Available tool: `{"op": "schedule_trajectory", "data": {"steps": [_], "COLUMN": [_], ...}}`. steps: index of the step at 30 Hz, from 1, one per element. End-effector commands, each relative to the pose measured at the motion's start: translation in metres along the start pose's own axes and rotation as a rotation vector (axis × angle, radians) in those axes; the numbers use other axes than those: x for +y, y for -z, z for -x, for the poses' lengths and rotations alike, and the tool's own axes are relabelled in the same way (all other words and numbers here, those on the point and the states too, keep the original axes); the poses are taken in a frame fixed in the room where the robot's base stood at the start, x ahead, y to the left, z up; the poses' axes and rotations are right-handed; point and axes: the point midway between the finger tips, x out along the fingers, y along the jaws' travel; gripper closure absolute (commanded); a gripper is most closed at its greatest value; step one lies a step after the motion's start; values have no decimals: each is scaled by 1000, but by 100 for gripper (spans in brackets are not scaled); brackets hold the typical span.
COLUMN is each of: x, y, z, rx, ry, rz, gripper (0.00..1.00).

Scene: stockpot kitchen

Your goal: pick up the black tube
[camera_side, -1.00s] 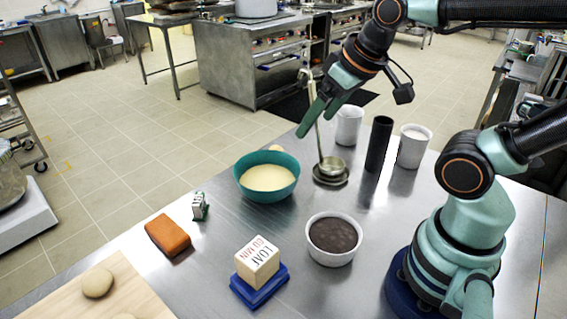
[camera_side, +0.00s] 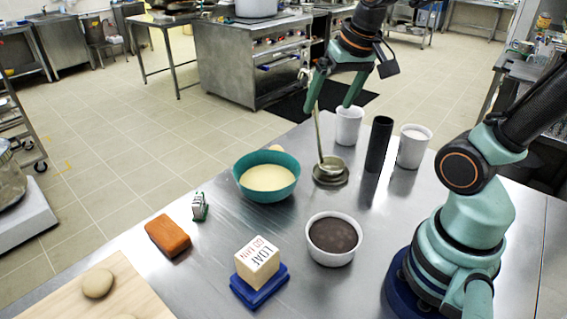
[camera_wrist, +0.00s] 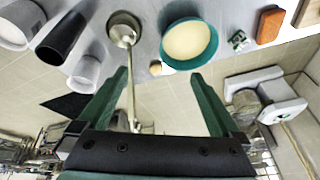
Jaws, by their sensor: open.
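The black tube (camera_side: 378,144) stands upright on the steel table, between two white cups in the side view. In the wrist view the tube (camera_wrist: 62,38) is at the upper left, outside the space between my fingers. My gripper (camera_side: 329,108) is open and empty, above the far part of the table. It is to the left of the tube and higher, near the ladle's handle. In the wrist view my gripper's two green fingers (camera_wrist: 163,90) are spread wide, with the ladle handle showing beside the left finger.
A ladle (camera_side: 320,140) stands upright on its rest, left of the tube. White cups (camera_side: 348,126) and (camera_side: 413,147) flank the tube closely. A teal bowl (camera_side: 267,190), a dark-filled white bowl (camera_side: 333,255), an orange block (camera_side: 168,236) and a boxed block (camera_side: 257,262) occupy the nearer table.

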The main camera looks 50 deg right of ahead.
Motion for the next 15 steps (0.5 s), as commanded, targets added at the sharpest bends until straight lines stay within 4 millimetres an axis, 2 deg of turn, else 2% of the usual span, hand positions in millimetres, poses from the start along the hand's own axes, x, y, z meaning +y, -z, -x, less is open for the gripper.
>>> {"op": "schedule_trajectory", "data": {"steps": [1,6,12,15], "x": [20,84,164,194], "y": [13,43,58,58], "z": [-5,-17,-34,-41], "rx": [-35,-118,-196,-221], "ry": [-35,-131,-237,-275], "rz": [-131,-548,-999,-1159], "gripper": [0,0,0,0]}}
